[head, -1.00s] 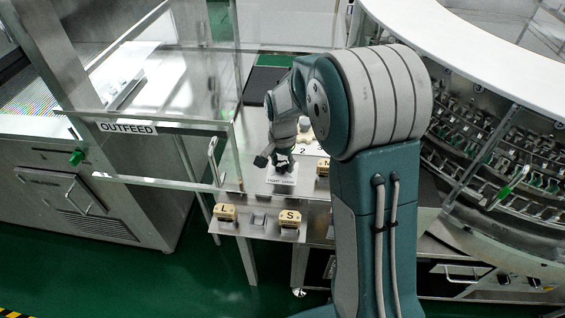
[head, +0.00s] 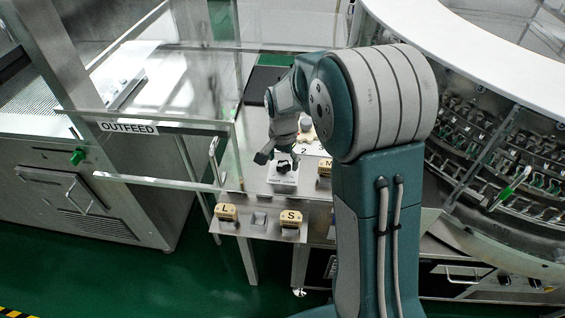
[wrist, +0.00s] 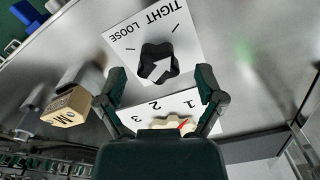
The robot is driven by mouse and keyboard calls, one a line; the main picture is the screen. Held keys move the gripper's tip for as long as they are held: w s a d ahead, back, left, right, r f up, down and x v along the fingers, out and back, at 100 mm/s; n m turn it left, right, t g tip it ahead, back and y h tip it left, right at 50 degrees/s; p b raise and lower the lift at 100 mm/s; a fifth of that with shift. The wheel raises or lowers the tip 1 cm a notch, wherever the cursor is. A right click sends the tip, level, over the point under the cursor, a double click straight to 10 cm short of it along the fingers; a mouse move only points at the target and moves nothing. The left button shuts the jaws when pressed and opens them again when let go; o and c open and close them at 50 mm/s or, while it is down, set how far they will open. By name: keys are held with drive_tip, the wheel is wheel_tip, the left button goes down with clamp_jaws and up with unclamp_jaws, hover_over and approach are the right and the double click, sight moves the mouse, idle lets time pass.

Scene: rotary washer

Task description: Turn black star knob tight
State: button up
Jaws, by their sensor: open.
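The black star knob (wrist: 156,62) sits on a white plate (wrist: 124,46) marked TIGHT and LOOSE. In the head view the knob (head: 284,166) shows just below my gripper (head: 277,157). In the wrist view my gripper (wrist: 161,84) is open, its fingers spread wider than the knob. Nothing is held between them, and they appear clear of the knob.
A cream knob (wrist: 172,123) with a red pointer sits on a plate numbered 1, 2, 3, close to my fingers. A tan block marked M (wrist: 66,107) is at left. Blocks marked L (head: 226,212) and S (head: 290,217) sit on a lower shelf. A clear guard (head: 160,150) stands left.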

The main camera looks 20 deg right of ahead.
sight(283, 164)
wheel_tip(283, 164, up, 11)
idle(0.3)
idle(0.4)
drive_tip(key=s+r+n+t, duration=0.2)
drive_tip(key=s+r+n, duration=0.1)
drive_tip(key=s, duration=0.9)
drive_tip(key=s+r+n+t, duration=0.3)
drive_tip(key=s+n, duration=0.3)
drive_tip(key=s, duration=0.6)
drive_tip(key=shift+s+r+t, duration=0.15)
drive_tip(key=shift+r+t, duration=0.15)
drive_tip(key=shift+r, duration=0.05)
